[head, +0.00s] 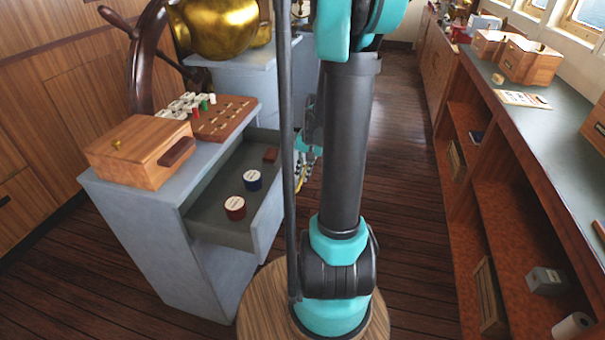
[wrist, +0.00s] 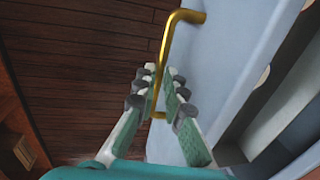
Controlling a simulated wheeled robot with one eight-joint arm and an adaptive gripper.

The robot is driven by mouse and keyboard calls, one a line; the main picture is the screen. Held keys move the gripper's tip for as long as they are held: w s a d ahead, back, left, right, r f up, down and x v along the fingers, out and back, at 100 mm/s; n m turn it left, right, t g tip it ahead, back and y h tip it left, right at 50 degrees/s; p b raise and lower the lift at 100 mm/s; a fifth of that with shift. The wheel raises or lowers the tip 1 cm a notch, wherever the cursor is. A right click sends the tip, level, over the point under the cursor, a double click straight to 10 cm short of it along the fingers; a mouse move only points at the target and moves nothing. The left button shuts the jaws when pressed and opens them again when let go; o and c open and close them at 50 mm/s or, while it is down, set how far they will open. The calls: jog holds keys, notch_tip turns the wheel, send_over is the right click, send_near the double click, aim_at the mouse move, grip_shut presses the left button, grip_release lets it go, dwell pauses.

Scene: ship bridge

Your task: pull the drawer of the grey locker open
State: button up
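The grey locker (head: 150,235) stands left of my arm in the head view. Its drawer (head: 215,205) stands well out on the right side, its inside open to view. In the wrist view the pale drawer front (wrist: 205,60) carries a brass bar handle (wrist: 172,35). My gripper (wrist: 162,78) has its fingers on both sides of the handle, closed on the bar near the fingertips. In the head view my gripper is mostly hidden behind my arm, and the handle is hardly visible.
A wooden box (head: 135,150) and a board with game pieces (head: 222,120) sit on the locker. A long counter (head: 540,130) lines the right; wooden floor (head: 410,200) lies clear between.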

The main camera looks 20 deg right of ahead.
jog(key=shift+o, duration=0.7)
jog(key=shift+r, duration=0.1)
notch_tip(320, 180, up, 12)
jog(key=s+d, duration=0.1)
jog(key=shift+s+d+f, duration=0.15)
jog(key=shift+d+f, duration=0.05)
jog(key=shift+d, duration=0.2)
